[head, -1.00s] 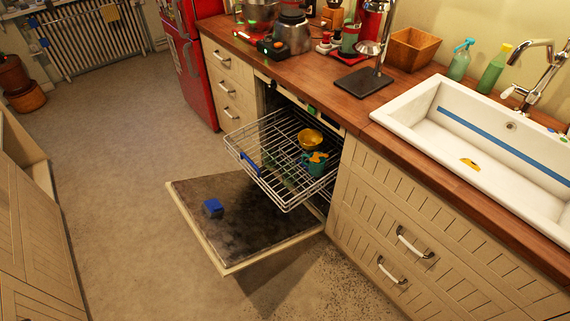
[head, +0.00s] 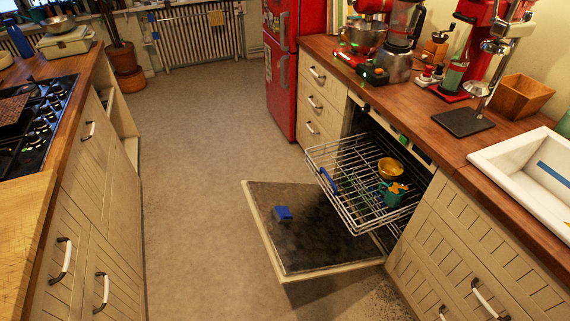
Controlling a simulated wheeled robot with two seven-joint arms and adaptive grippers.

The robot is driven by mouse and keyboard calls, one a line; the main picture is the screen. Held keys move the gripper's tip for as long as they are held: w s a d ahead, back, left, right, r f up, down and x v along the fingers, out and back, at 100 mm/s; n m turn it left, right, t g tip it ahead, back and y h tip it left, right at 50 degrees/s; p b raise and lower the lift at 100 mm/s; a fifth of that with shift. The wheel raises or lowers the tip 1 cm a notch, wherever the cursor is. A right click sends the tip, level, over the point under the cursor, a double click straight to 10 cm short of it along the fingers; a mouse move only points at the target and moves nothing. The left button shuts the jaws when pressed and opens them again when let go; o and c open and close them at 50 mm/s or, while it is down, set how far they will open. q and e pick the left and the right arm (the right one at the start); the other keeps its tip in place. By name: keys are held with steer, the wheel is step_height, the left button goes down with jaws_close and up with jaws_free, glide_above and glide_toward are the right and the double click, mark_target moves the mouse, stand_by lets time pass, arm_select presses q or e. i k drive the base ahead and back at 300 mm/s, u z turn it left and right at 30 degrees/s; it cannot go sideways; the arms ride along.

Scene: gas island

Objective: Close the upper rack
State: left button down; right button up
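The upper rack (head: 345,190) is a wire basket pulled out of the dishwasher under the wooden counter, at the right of the head view. It has a blue handle (head: 328,181) on its front edge. A yellow bowl (head: 390,168) and a teal cup (head: 391,195) with something yellow at its top sit in it. The dishwasher door (head: 310,245) is folded down below the rack, with a blue block (head: 283,213) lying on it. Neither of my grippers shows in the head view.
Open floor (head: 200,180) lies left of the door. A counter with a black stove (head: 35,125) runs along the left. A red fridge (head: 285,70) stands at the back. Drawers (head: 320,100) and a cabinet (head: 475,270) flank the dishwasher. A white sink (head: 510,165) is at right.

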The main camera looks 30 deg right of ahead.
mark_target(322, 170)
steer(key=z, duration=0.05)
steer(key=i, duration=1.15)
